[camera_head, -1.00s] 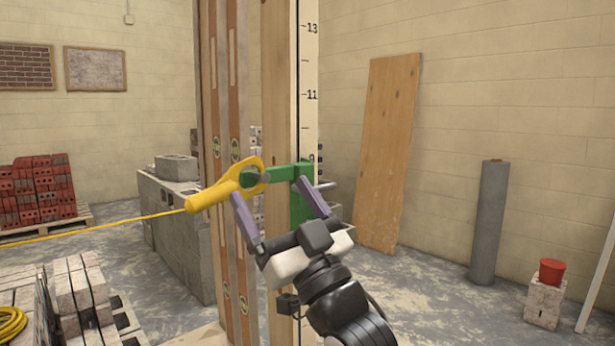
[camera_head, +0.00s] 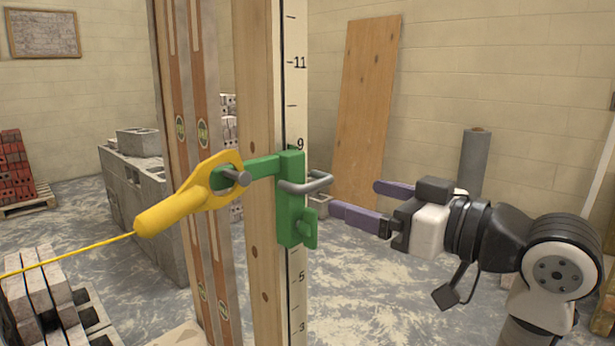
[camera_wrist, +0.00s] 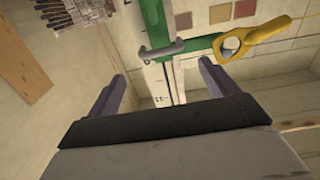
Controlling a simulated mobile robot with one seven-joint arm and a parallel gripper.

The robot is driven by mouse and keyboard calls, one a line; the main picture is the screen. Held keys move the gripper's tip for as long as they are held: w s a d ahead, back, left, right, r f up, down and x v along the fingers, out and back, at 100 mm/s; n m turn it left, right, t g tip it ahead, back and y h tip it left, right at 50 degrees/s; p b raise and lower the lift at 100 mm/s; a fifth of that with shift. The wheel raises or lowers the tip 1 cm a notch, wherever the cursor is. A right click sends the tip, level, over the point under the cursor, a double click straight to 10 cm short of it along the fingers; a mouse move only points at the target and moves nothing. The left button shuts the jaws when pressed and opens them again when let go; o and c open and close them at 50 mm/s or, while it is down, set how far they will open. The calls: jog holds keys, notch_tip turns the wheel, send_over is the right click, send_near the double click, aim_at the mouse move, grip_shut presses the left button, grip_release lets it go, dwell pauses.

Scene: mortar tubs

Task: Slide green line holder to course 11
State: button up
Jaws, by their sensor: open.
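The green line holder (camera_head: 290,205) sits on the numbered pole (camera_head: 295,90), its top edge just below the 9 mark and the 11 mark well above it. A grey metal handle (camera_head: 318,182) sticks out to its right. A yellow line block (camera_head: 190,200) hangs on its left arm, with a yellow line running left. My gripper (camera_head: 362,200) is open and empty, to the right of the holder and apart from it. In the wrist view the open fingers (camera_wrist: 169,82) point toward the pole, with the holder (camera_wrist: 152,22) and its handle (camera_wrist: 165,50) beyond the fingertips.
Wooden spirit levels (camera_head: 195,150) stand upright left of the pole. Grey blocks (camera_head: 140,190) are stacked behind. A plywood board (camera_head: 365,110) and a grey roll (camera_head: 472,160) lean or stand by the back wall.

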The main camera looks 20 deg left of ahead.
aim_at(322, 186)
jog(key=p+x, duration=0.2)
jog(key=x, duration=0.9)
jog(key=shift+a+f, duration=0.1)
jog(key=shift+a, duration=0.05)
